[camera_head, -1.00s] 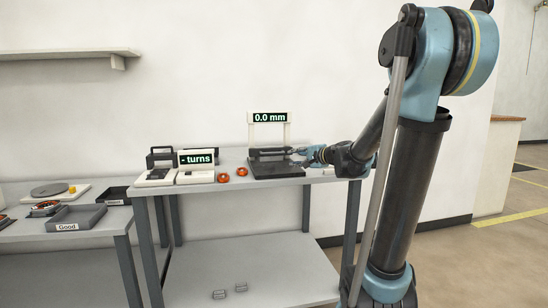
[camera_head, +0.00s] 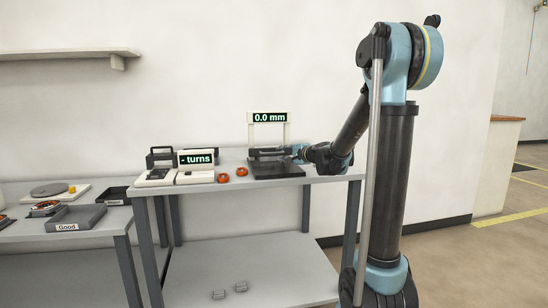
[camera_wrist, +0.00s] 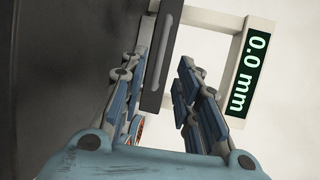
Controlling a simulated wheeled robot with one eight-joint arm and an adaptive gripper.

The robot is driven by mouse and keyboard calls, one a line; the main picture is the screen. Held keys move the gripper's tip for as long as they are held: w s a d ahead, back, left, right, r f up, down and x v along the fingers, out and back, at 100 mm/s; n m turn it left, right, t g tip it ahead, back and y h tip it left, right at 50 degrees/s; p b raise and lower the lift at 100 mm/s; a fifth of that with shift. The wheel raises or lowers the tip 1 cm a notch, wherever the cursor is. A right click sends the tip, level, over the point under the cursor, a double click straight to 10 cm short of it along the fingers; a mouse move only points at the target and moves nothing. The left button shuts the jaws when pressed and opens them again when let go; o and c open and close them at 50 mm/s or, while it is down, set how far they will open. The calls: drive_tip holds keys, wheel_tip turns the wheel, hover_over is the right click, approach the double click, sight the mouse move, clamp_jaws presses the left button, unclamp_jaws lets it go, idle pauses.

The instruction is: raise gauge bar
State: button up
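The gauge's white frame (camera_head: 287,132) stands on a dark base (camera_head: 278,171) on the table, with a display reading 0.0 mm (camera_head: 269,118). The dark gauge bar (camera_head: 266,153) lies low across the frame, just above the base. My gripper (camera_head: 299,153) is at the right end of the gauge, low, at about bar height. In the wrist view the gripper (camera_wrist: 166,75) is open, with one finger on each side of the bar's near end (camera_wrist: 155,88). A gap shows beside the right finger. Whether the left finger touches the bar is unclear.
Left of the gauge are two orange spools (camera_head: 223,177) and a turns counter (camera_head: 196,158). A lower table at left holds a tray labelled Good (camera_head: 77,217). A wall shelf (camera_head: 60,54) is at upper left. Above the gauge is clear.

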sight(273, 153)
drive_tip(key=shift+x, duration=4.15)
clamp_jaws()
